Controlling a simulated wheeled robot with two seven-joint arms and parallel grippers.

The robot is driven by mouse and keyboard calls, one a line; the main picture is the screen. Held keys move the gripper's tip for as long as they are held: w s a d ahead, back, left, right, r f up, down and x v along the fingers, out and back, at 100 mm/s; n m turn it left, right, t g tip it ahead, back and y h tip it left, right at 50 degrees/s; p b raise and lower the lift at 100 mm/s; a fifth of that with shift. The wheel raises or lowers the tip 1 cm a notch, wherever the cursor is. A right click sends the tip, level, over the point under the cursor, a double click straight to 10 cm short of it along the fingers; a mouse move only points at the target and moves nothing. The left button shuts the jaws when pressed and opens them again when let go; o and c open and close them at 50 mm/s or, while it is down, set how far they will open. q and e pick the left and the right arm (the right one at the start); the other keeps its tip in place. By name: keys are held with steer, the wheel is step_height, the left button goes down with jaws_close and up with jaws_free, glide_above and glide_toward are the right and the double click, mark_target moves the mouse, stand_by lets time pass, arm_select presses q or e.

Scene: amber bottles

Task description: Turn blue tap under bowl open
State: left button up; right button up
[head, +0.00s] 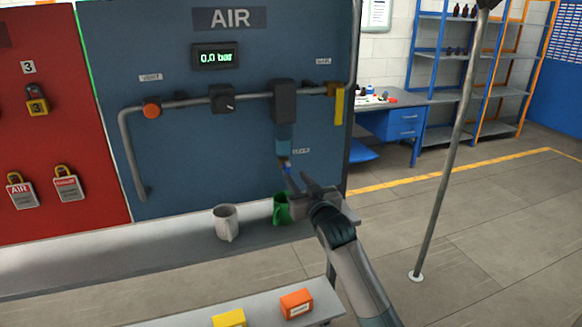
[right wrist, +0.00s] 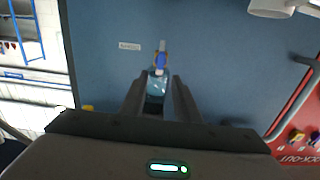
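The blue tap (head: 288,168) hangs under the bluish see-through bowl (head: 284,140) of the dark filter unit (head: 284,102) on the AIR panel. In the right wrist view the blue tap (right wrist: 161,60) shows just beyond my fingertips, and part of the bowl (right wrist: 157,83) shows between the fingers. My right gripper (head: 299,181) is open and empty, just below and in front of the tap. Its fingers (right wrist: 158,88) are spread in the wrist view. I cannot tell if either finger touches the tap. My left gripper is not in view.
An orange box (head: 296,304) and a yellow box (head: 230,319) sit in front. A display (head: 215,57) reads 0.0 bar.

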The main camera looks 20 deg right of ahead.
mark_target(289, 168)
steer(key=shift+w+a+p, duration=0.1)
steer(key=shift+w+p, duration=0.65)
steer(key=shift+w, duration=2.2)
steer(key=shift+c, duration=0.2)
jaws_close()
